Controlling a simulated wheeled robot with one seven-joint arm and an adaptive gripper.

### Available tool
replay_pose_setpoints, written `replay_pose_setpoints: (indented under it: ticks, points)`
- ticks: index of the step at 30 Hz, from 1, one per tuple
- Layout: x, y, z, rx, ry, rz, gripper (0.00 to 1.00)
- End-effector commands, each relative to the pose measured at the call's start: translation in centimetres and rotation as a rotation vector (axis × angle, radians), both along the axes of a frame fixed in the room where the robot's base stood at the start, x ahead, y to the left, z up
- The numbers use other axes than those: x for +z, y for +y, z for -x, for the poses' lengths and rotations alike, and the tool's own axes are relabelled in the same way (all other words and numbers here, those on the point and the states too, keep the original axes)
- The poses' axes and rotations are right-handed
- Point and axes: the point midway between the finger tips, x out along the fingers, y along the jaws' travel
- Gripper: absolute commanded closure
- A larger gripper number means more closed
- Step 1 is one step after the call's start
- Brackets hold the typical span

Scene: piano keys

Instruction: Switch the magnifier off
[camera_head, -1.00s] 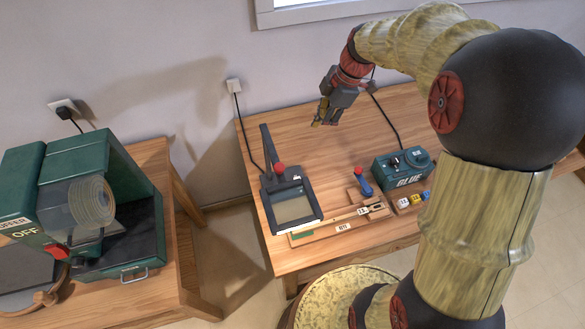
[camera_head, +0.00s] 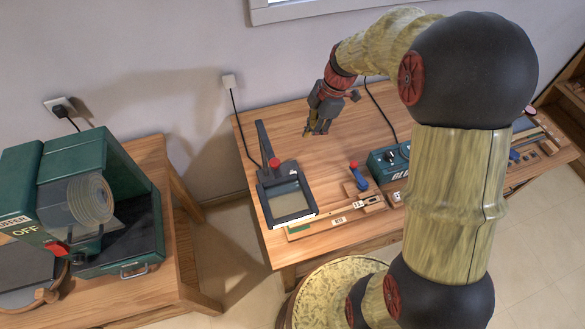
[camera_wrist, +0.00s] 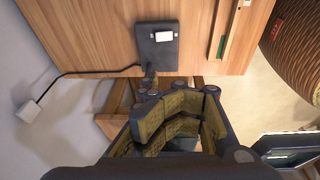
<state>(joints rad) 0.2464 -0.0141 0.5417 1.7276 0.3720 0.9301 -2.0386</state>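The magnifier (camera_head: 286,200) stands on the desk's left part, with a dark square frame, a pale lens, a thin dark arm and a red ball. A bright strip shows along the frame's front edge. In the wrist view its dark base (camera_wrist: 157,50) has a small white-and-reddish switch (camera_wrist: 163,37) on top. A dark frame (camera_wrist: 292,150), apparently the lens head, is cut off at lower right there. My gripper (camera_head: 318,132) hangs in the air above the desk, right of the magnifier and apart from it, holding nothing visible.
A blue-green GLUE box (camera_head: 389,162) and a blue lever with a red ball (camera_head: 358,176) stand right of the magnifier. A wooden strip (camera_head: 322,222) lies in front. A black cord runs to the wall plug (camera_head: 229,82). A green machine (camera_head: 100,200) stands on the left table.

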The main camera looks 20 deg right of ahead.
Motion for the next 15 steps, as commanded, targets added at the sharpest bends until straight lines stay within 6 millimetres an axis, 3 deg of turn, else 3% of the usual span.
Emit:
replay_pose_setpoints:
  ticks: [15]
  points:
    - [-10.2,3.0,-0.5,0.002,0.004,0.000,1.00]
